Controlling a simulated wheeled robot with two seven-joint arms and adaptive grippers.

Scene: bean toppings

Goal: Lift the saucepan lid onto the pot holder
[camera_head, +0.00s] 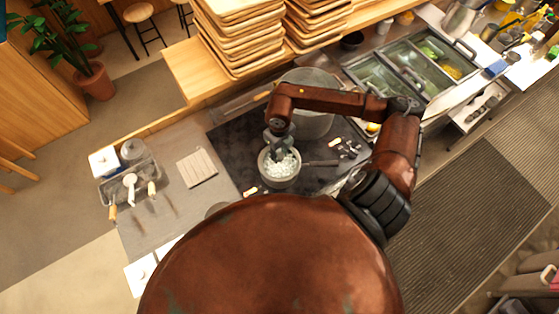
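The saucepan (280,181) sits on the dark stove top near the middle, with its handle pointing right. White contents show inside its rim; I cannot make out clearly whether a see-through lid covers them. My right gripper (278,149) reaches down over the far side of the saucepan, its fingers near the middle of the opening. The fingertips are small and dark, so I cannot tell whether they are open or shut on a lid knob. The pot holder (197,167), a light slatted square, lies bare on the counter left of the stove. My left gripper is out of view.
A large steel pot (314,122) stands just behind the saucepan, partly behind my arm. A grey tray (128,184) with utensils is at the far left. Stacked wooden trays (236,35) stand at the back. Counter space around the pot holder is clear.

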